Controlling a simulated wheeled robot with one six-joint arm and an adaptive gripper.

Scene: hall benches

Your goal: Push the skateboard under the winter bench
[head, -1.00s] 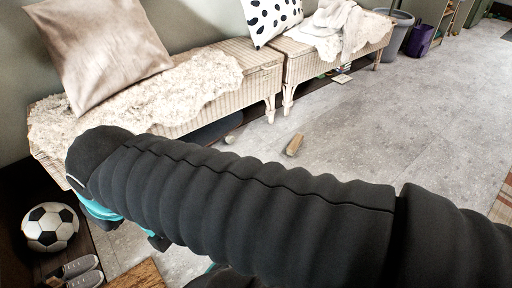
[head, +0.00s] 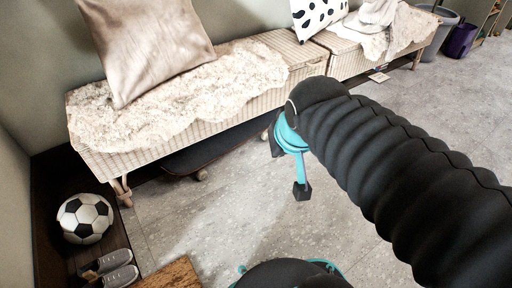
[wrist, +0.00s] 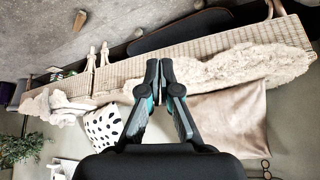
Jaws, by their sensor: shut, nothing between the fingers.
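The skateboard (head: 205,153) is a dark deck on the floor at the near bench, with a pale wheel at its front edge. Its back part is hidden by the bench. It also shows in the wrist view (wrist: 180,31) as a long dark strip along the bench front. The near wicker bench (head: 108,163), with a shaggy cream throw and a beige pillow, stands over it; which bench is the winter one is not marked. My gripper (head: 302,190) points down over the open floor, to the right of the skateboard and apart from it. Its fingers (wrist: 160,66) are together and empty.
A second bench (head: 345,62) with a dotted pillow stands beyond. A soccer ball (head: 85,218) and grey shoes (head: 108,268) lie at the left. A wooden block (wrist: 80,20) lies on the floor. The floor before the near bench is clear.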

